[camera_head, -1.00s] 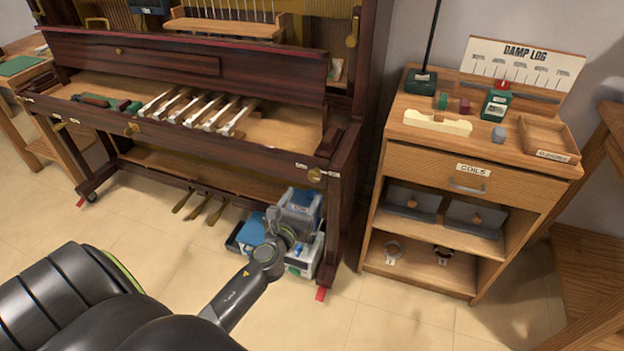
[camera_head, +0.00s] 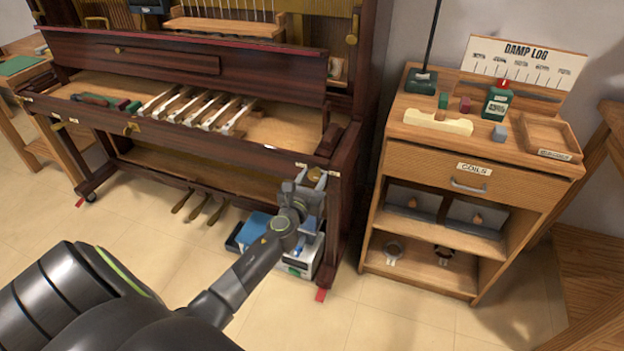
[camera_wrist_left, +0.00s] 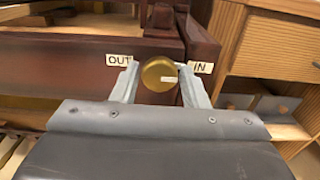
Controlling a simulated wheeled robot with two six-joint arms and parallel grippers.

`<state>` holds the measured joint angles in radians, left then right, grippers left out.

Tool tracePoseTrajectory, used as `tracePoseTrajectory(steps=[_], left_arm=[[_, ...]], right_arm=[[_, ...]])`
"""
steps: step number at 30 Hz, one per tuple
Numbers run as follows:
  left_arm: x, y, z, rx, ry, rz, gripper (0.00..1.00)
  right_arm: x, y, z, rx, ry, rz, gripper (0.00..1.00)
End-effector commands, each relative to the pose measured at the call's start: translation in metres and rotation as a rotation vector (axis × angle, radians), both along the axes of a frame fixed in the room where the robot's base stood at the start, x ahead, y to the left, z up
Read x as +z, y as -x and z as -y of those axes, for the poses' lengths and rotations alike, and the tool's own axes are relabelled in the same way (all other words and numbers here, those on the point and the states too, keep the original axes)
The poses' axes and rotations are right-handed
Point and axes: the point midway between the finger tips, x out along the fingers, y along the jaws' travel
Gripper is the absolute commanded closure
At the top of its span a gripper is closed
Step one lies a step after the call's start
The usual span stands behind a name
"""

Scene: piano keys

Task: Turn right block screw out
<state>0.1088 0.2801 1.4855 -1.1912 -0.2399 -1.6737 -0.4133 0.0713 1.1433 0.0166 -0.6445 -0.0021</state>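The right block screw (camera_wrist_left: 159,72) is a round brass knob on the dark wooden front of the piano, with a small pale mark on its right side. An OUT label (camera_wrist_left: 118,60) is on its left and an IN label (camera_wrist_left: 202,67) on its right. My left gripper (camera_head: 307,180) is up at this knob, at the right end of the key bed. In the left wrist view its two fingers stand apart, one each side of the knob, with gaps showing. I cannot tell how far they reach around it. My right gripper is out of view.
A white and blue box (camera_head: 299,261) sits on the floor below my gripper. A wooden cabinet (camera_head: 470,210) with a COILS drawer stands at the right. Pedals (camera_head: 199,207) hang under the piano. A dark wooden block (camera_wrist_left: 159,18) is above the knob.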

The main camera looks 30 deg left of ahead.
Motion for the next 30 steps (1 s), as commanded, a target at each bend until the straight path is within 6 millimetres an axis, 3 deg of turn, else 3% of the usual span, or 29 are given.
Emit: tracePoseTrajectory(steps=[1, 6, 17, 30], left_arm=[[0.0, 0.0, 0.0, 0.0, 0.0, 0.0, 0.67], [0.0, 0.0, 0.0, 0.0, 0.0, 0.0, 0.88], [-0.001, 0.0, 0.0, 0.0, 0.063, 0.015, 0.89], [-0.002, 0.0, 0.0, 0.0, 0.402, 0.098, 0.89]], right_arm=[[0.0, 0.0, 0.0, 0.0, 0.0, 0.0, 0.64], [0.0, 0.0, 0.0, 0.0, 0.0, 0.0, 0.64], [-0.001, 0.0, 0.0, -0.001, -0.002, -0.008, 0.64], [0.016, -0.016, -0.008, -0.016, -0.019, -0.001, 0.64]])
